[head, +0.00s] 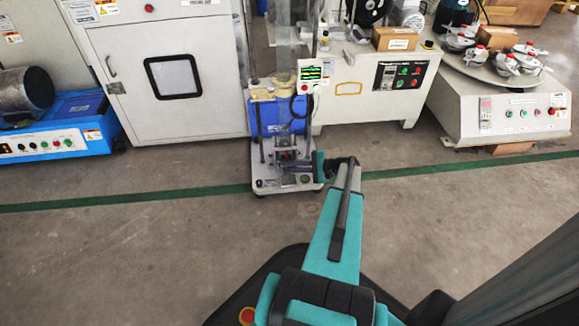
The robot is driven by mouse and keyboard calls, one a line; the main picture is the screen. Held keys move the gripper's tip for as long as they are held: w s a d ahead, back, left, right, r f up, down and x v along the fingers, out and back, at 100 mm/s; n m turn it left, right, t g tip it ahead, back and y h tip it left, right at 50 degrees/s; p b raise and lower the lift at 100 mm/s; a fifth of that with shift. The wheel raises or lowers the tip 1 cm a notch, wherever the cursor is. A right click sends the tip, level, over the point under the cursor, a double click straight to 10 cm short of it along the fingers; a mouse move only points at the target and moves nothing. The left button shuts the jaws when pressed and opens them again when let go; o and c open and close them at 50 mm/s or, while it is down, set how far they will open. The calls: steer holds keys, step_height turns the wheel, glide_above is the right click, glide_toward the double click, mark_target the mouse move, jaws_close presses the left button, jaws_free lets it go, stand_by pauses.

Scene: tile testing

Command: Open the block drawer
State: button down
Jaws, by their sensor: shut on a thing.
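The small testing machine (265,115) has a blue body, a clear upper column and a grey base plate. The block drawer (287,156) appears as a small metal part low on its front, just above the base plate. My teal arm reaches up from the bottom of the view and bends left to the machine. My gripper (298,166) is at the drawer's front, shut on it. The fingertips are small and partly lost against the metal parts, so how far the drawer stands out is hard to tell.
A white cabinet (205,75) stands behind left, and a white control bench (360,95) behind right. A disc machine (495,115) stands far right, a blue machine (60,140) far left. Grey floor (140,245) with a green line is clear in front.

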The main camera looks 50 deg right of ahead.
steer(key=s+a+p, duration=0.3)
steer(key=s+a, duration=0.3)
steer(key=s, duration=0.2)
steer(key=shift+a+f, duration=0.15)
steer(key=shift+a, duration=0.25)
steer(key=shift+s, duration=0.1)
steer(key=c, duration=1.9)
jaws_free()
